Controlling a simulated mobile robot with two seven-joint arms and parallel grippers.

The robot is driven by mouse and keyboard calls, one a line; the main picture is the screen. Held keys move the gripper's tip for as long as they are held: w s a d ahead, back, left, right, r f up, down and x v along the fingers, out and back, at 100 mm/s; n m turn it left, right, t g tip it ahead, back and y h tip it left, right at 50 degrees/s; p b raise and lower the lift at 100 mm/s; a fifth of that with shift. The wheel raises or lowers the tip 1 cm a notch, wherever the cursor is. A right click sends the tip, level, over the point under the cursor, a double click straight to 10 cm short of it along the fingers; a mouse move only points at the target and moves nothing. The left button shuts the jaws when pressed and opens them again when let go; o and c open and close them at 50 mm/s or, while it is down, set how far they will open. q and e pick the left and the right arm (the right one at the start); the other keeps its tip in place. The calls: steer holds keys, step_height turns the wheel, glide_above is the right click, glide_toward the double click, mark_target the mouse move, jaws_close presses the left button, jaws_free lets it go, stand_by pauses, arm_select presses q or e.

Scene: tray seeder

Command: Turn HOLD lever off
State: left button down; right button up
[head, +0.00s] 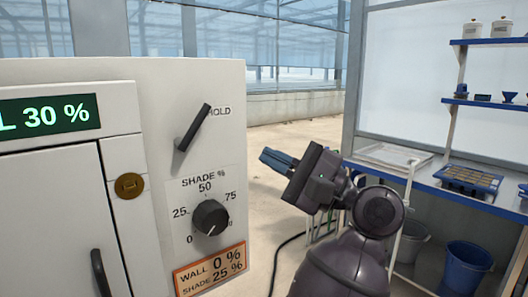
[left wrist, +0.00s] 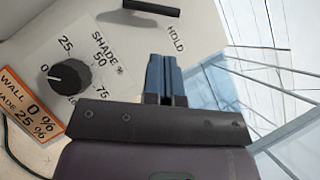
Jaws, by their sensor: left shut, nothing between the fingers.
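The HOLD lever (head: 193,128) is a black handle on the white control box (head: 160,85). It slants up to the right, and its upper end partly covers the HOLD label (head: 221,111). The lever also shows as a dark bar at the top of the left wrist view (left wrist: 152,7). My left gripper (head: 277,160) is in the air to the right of the box, apart from the lever, its blue fingers pointing left toward the box. The fingers (left wrist: 164,72) are together with nothing between them. My right gripper is not in view.
Below the lever is a black SHADE knob (head: 210,217) above an orange-edged WALL and SHADE label (head: 210,269). A green display (head: 45,115) and a dark door handle (head: 101,272) are at left. A blue-edged bench (head: 480,195) and blue bucket (head: 466,268) stand at right.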

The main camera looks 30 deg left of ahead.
mark_target(201, 121)
arm_select(q)
steer(key=p+x, duration=0.2)
steer(key=x, duration=0.8)
steer(key=shift+s+r, duration=0.1)
steer(key=shift+s, duration=0.05)
steer(key=shift+x, duration=0.95)
